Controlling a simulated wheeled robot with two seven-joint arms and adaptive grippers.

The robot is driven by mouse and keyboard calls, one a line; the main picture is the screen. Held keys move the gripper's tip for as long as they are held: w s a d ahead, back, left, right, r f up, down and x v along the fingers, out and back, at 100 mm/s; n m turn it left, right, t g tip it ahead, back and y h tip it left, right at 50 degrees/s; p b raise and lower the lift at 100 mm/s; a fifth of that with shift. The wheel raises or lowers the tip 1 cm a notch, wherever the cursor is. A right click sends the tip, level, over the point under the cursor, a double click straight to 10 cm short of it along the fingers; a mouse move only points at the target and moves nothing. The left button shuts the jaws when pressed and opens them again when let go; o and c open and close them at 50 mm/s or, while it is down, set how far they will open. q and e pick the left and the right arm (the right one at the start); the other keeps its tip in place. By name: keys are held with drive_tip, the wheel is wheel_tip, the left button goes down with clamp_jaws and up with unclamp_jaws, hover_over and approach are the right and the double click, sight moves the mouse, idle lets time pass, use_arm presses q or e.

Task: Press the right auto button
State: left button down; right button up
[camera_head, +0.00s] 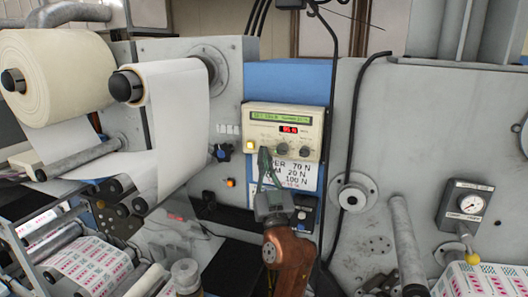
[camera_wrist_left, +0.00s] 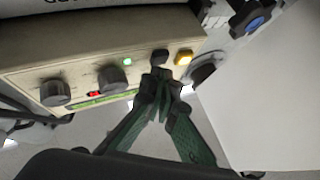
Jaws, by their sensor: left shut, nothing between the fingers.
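A beige control box (camera_head: 285,129) with a green display, a red readout and knobs is on the machine's blue panel. A yellow lit button (camera_head: 251,146) is at its lower left; it also shows in the left wrist view (camera_wrist_left: 183,58). Beside it in that view is a dark button (camera_wrist_left: 160,56), then a small green light (camera_wrist_left: 127,62). I cannot read which button is marked auto. My left gripper (camera_head: 264,154) is shut and empty. Its fingertips (camera_wrist_left: 160,78) are at the dark button, touching or very close; I cannot tell which. They hide that spot in the head view.
A blue knob (camera_head: 222,152) and an orange lit button (camera_head: 230,183) are on the grey wall left of the box. Paper rolls (camera_head: 62,78) fill the left. A black cable (camera_head: 352,150) hangs right of the box.

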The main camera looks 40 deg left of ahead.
use_arm(q)
drive_tip(key=shift+s+r, duration=0.1)
drive_tip(key=shift+s, duration=0.15)
drive_tip(key=shift+w, duration=0.2)
drive_tip(key=shift+w+a+b, duration=0.15)
drive_tip(key=shift+w+b, duration=0.2)
drive_tip(key=shift+b, duration=0.1)
drive_tip(key=shift+s, duration=0.2)
drive_tip(key=shift+s+d, duration=0.2)
drive_tip(key=shift+s, duration=0.1)
drive_tip(key=shift+s, duration=0.15)
drive_tip(key=shift+s+d+p, duration=0.25)
drive_tip(key=shift+s+d, duration=0.05)
drive_tip(key=shift+s, duration=0.6)
drive_tip(key=shift+s+d+p, duration=0.2)
drive_tip(key=shift+s+d, duration=0.1)
drive_tip(key=shift+s, duration=0.65)
drive_tip(key=shift+s+d+p, duration=0.25)
drive_tip(key=shift+s+d, duration=0.05)
drive_tip(key=shift+s, duration=0.6)
